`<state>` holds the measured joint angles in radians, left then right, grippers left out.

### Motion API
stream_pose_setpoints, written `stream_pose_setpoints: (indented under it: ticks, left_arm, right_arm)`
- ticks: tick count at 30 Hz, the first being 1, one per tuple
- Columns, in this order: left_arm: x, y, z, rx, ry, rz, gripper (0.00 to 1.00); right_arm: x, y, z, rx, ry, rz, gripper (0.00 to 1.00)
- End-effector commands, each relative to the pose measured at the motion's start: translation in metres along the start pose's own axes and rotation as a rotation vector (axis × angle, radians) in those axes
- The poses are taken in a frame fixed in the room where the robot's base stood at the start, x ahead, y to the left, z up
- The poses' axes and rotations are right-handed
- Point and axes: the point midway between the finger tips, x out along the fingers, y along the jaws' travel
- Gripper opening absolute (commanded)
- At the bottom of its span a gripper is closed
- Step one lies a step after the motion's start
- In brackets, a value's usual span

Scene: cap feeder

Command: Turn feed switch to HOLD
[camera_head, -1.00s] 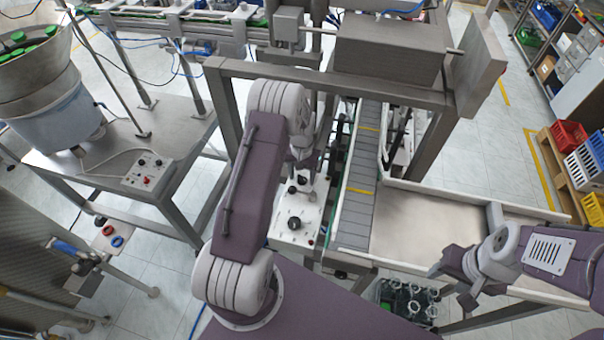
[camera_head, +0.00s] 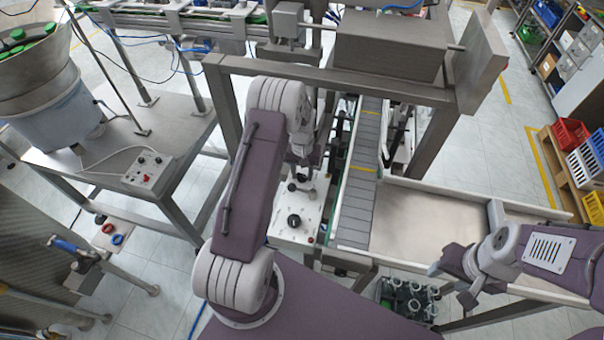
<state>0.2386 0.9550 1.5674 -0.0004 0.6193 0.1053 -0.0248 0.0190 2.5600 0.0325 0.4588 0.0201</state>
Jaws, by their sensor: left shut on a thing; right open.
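A white control panel (camera_head: 312,224) with a large black knob (camera_head: 294,220) and a small red button stands left of the conveyor. My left gripper (camera_head: 300,180) is over the upper part of this panel, pointing down. It is shut on a small dark switch there; my arm hides most of the contact, and the switch setting cannot be read. A second small control box (camera_head: 148,169), with dark knobs and a red button, lies on the table at the left. My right gripper (camera_head: 455,283) is open and empty, low at the right, by the tray's front edge.
A conveyor belt (camera_head: 356,205) with yellow stripes runs under a metal frame (camera_head: 228,115). A wide tray (camera_head: 425,225) adjoins it on the right. A feeder bowl (camera_head: 40,75) with green caps stands at the left. A crate of bottles (camera_head: 405,298) is below the tray.

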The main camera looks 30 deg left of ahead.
Motion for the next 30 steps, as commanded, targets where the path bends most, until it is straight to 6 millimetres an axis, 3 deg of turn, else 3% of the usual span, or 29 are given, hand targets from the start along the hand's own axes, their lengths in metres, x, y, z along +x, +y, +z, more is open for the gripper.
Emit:
stream_pose_setpoints:
  ticks: [18,30]
  left_arm:
    - [0.000,-0.001,-0.001,-0.563,0.001,0.002,0.00]
    - [-0.001,-0.001,-0.001,-0.806,0.003,0.002,0.00]
  right_arm:
    - [0.014,0.000,0.001,0.000,0.000,0.000,0.50]
    - [0.017,0.000,0.002,0.000,0.000,0.000,0.50]
